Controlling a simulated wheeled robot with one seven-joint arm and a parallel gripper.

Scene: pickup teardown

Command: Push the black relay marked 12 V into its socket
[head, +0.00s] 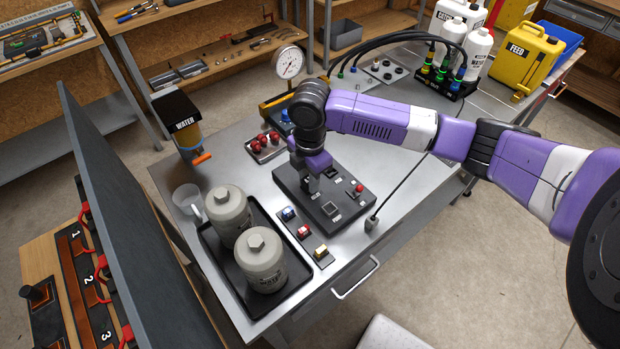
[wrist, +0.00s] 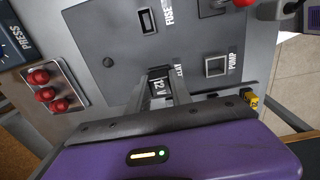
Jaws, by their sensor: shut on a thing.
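The black relay with the white 12 V mark (wrist: 159,101) is between the fingers of my gripper (wrist: 160,82) in the wrist view. My gripper (head: 313,187) is shut on it and points down over the dark socket panel (head: 352,206), which also shows in the wrist view (wrist: 105,30). A partly covered label ending in LAY is beside the fingers. The relay's socket is hidden under the relay and fingers, so I cannot tell how deep the relay sits. The square PUMP opening (wrist: 215,66) and the FUSE slot (wrist: 148,21) show beside it.
A strip with blue (head: 288,214), red (head: 304,231) and yellow (head: 320,251) pieces lies in front of the panel. A black tray (head: 222,268) with two grey canisters is at left. Red knobs (head: 265,144) sit behind.

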